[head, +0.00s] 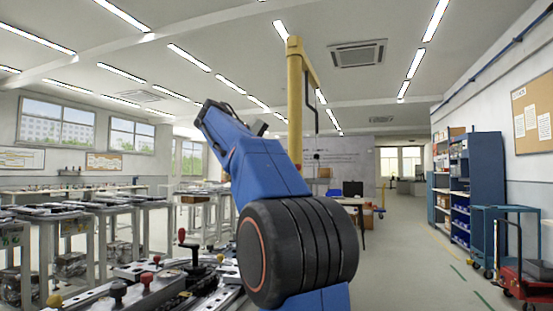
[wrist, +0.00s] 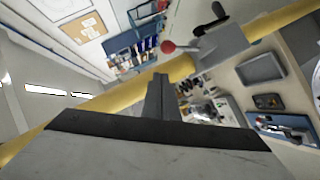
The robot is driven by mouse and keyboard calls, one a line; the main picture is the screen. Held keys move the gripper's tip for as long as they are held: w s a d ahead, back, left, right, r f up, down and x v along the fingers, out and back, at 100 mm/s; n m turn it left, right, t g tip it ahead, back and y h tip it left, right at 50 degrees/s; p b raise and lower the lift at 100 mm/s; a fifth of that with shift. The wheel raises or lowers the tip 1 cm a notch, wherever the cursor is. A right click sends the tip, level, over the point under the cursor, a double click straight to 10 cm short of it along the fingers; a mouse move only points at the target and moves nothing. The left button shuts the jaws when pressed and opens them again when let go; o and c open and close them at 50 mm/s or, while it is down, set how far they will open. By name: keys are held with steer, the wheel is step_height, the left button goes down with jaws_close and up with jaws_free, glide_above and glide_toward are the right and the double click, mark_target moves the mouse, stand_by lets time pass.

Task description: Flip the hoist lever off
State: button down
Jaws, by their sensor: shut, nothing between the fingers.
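The hoist's yellow post (head: 295,100) stands upright beyond my blue arm in the head view, with a yellow boom at its top. In the wrist view the yellow post (wrist: 110,98) runs diagonally across. A grey box (wrist: 222,46) is fixed on it, with a lever ending in a red ball (wrist: 168,46) and a black piece on its other side. My gripper (wrist: 160,80) is shut and empty. Its tips appear in front of the post, below the red ball in the picture; I see no contact with the lever. The lever is not discernible in the head view.
A bench with red and black knobs (head: 150,279) stands close at the lower left. Several work tables (head: 90,208) fill the left. A blue shelf (head: 487,180) and a red trolley (head: 530,285) stand at the right. The floor (head: 410,265) between is clear.

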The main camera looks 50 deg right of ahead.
steer(key=s+v, duration=0.1)
steer(key=v, duration=0.8)
steer(key=shift+w+a+r, duration=0.3)
steer(key=shift+w+r, duration=0.05)
steer(key=shift+r, duration=0.05)
